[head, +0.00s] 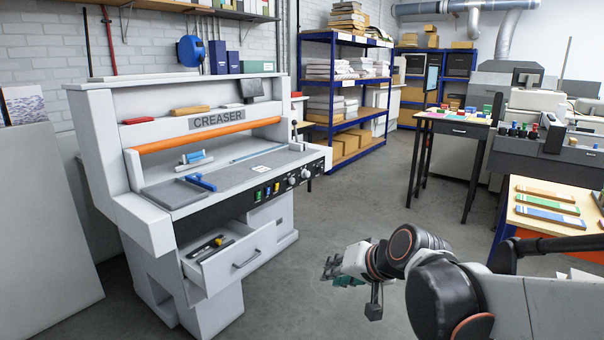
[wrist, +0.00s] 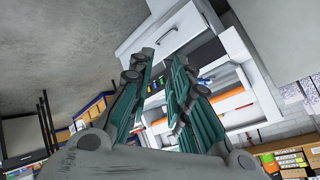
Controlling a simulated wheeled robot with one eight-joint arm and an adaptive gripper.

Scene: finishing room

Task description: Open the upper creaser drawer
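The creaser (head: 220,120) is a large pale grey machine at the left of the head view, with an orange bar and a dark control strip. Its upper drawer (head: 238,262) stands pulled out below the worktop, with dark and yellow-handled tools inside. The drawer's front has a dark bar handle (head: 247,259). My gripper (head: 330,267) is in the free space to the right of the drawer, clear of the handle. In the wrist view my gripper (wrist: 164,62) has its green-padded fingers apart with nothing held between them. The drawer front (wrist: 172,32) shows beyond the fingertips.
Grey floor (head: 300,225) is clear between the creaser and my arm. A blue shelf rack (head: 333,95) with boxes stands behind. A small table (head: 455,128) with coloured items and a bench (head: 540,222) with colour strips stand at the right. A pale panel leans at far left.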

